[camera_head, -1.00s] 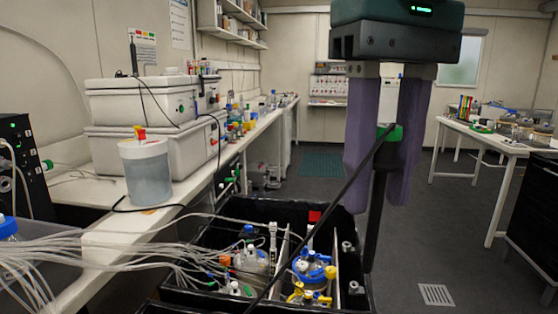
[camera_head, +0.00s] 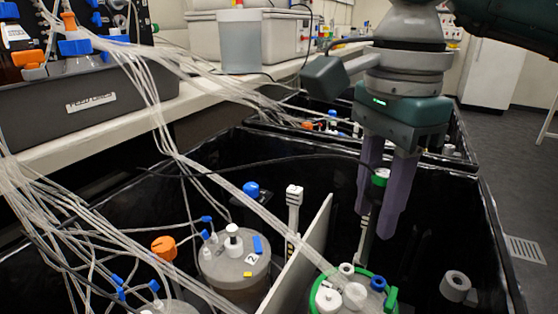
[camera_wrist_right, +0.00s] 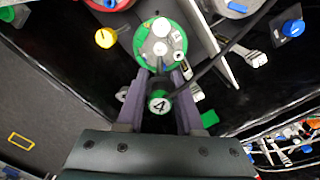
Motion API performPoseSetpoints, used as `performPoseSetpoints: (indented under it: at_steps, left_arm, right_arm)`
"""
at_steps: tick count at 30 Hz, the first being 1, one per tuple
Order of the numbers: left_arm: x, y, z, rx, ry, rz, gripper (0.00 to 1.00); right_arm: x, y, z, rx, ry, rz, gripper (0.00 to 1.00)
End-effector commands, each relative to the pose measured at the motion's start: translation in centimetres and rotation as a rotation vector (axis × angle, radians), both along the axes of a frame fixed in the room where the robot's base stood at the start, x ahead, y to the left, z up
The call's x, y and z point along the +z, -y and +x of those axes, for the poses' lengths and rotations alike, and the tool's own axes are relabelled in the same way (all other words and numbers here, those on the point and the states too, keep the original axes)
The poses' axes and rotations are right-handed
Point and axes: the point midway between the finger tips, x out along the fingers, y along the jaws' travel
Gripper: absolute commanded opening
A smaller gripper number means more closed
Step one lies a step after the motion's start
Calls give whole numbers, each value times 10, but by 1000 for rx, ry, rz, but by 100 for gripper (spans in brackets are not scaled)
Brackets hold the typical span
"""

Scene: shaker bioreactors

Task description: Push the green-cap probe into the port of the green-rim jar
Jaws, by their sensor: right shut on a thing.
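My right gripper (camera_head: 373,222) points down over the black tub and is shut on the green-cap probe (camera_head: 380,178). In the wrist view, the probe's green cap (camera_wrist_right: 160,102), marked 4, sits between the purple fingers. I cannot tell whether the probe's tip touches the lid. My left gripper is out of view.
A white divider (camera_head: 304,256) separates the green-rim jar from a jar marked 2 (camera_head: 234,262). Many clear tubes cross the left side of the tub. A grey cylinder (camera_head: 455,286) sits at the tub's right. A yellow cap (camera_wrist_right: 106,38) lies left of the jar in the wrist view.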

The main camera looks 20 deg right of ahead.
Motion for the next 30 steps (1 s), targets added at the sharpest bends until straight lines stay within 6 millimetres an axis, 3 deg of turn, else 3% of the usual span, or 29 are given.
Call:
performPoseSetpoints:
  at_steps: [11,24,30]
  left_arm:
    - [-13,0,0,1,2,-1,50]
    - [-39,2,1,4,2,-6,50]
    - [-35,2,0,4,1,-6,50]
  right_arm:
    - [-18,2,0,-36,0,-2,0]
    - [-53,1,0,-34,1,-2,0]
    - [-49,1,0,-33,1,-2,0]
